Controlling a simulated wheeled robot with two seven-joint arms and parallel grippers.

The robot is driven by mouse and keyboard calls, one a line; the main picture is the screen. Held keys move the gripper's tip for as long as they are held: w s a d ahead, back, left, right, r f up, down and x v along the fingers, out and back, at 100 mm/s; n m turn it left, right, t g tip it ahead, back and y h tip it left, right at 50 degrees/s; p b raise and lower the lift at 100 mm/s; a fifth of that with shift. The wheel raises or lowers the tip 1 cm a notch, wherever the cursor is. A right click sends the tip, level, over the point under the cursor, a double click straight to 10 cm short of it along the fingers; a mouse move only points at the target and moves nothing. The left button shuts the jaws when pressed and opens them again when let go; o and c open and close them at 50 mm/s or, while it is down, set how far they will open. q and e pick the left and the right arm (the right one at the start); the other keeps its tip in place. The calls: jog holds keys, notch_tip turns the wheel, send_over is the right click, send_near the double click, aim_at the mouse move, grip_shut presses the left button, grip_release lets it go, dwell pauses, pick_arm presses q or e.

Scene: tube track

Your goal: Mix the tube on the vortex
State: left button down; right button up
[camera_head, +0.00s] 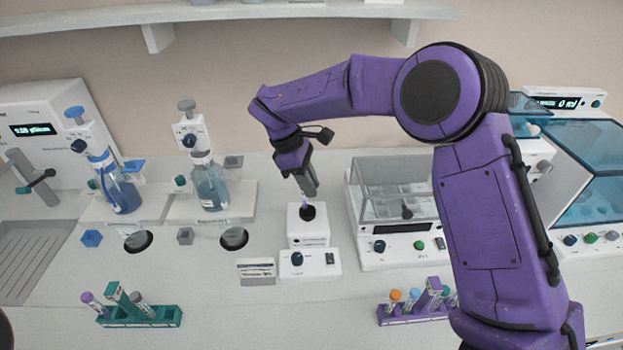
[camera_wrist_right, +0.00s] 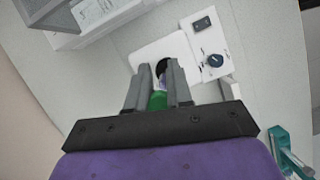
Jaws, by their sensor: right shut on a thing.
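The vortex mixer (camera_head: 308,240) is a small white block with a black cup (camera_head: 307,213) on top and a dark knob on its front base. My right gripper (camera_head: 309,190) is directly above the cup, pointing down. It is shut on a tube (camera_head: 305,201), of which a short pale purple piece shows below the fingers. In the right wrist view the tube (camera_wrist_right: 159,83) shows a green part between the fingers, and its far end lines up with the black cup (camera_wrist_right: 162,66). I cannot tell whether it touches the cup. My left gripper is not in view.
A green rack (camera_head: 150,317) with tubes stands front left, and a purple rack (camera_head: 400,317) with capped tubes front right. Bottle dispensers (camera_head: 213,185) stand left of the mixer. A balance with a clear-walled box (camera_head: 385,175) stands close on its right.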

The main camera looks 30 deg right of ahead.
jog(key=shift+s+r, duration=0.45)
jog(key=shift+s, duration=0.4)
jog(key=shift+w+d+f+b, duration=0.1)
jog(key=shift+f+b, duration=0.1)
jog(key=shift+b, duration=0.4)
jog(key=shift+s+r, duration=0.25)
jog(key=shift+s, duration=0.05)
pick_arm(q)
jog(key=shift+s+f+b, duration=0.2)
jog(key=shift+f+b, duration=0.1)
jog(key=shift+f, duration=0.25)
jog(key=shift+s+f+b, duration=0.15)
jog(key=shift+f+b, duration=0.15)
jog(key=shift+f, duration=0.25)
pick_arm(e)
jog(key=shift+w+f, duration=0.55)
jog(key=shift+f, duration=0.2)
pick_arm(q)
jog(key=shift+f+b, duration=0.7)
jog(key=shift+b, duration=0.05)
pick_arm(e)
jog(key=shift+f, duration=0.35)
